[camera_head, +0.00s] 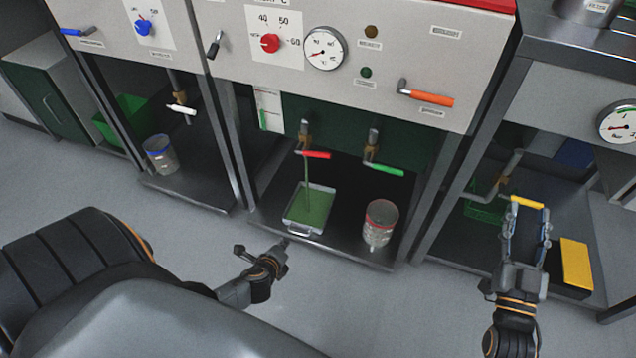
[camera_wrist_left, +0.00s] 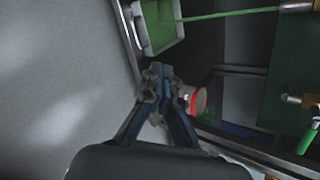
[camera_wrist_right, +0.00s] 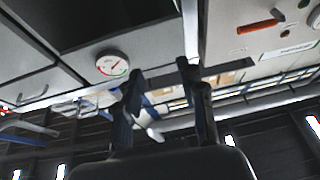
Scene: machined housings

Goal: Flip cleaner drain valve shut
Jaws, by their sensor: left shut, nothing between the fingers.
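On the middle machine, a drain valve with a red handle (camera_head: 316,154) pours a thin green stream (camera_head: 307,183) into a shallow metal tray (camera_head: 288,219) holding green liquid. A valve with a green handle (camera_head: 384,169) hangs to its right. The stream and tray (camera_wrist_left: 141,33) also show in the left wrist view, with the green handle (camera_wrist_left: 307,137) at right. My left gripper (camera_head: 284,244) is shut and empty, in front of the tray and below the valves, touching neither valve. My right gripper (camera_head: 527,212) is open and empty, before the right-hand machine, apart from the middle valves.
A red-rimmed can (camera_head: 380,222) stands right of the tray on the lower shelf. A blue-banded can (camera_head: 160,155) stands under the left machine. A yellow handle (camera_head: 527,202) shows behind my right gripper. Machine legs flank the middle bay. The floor in front is clear.

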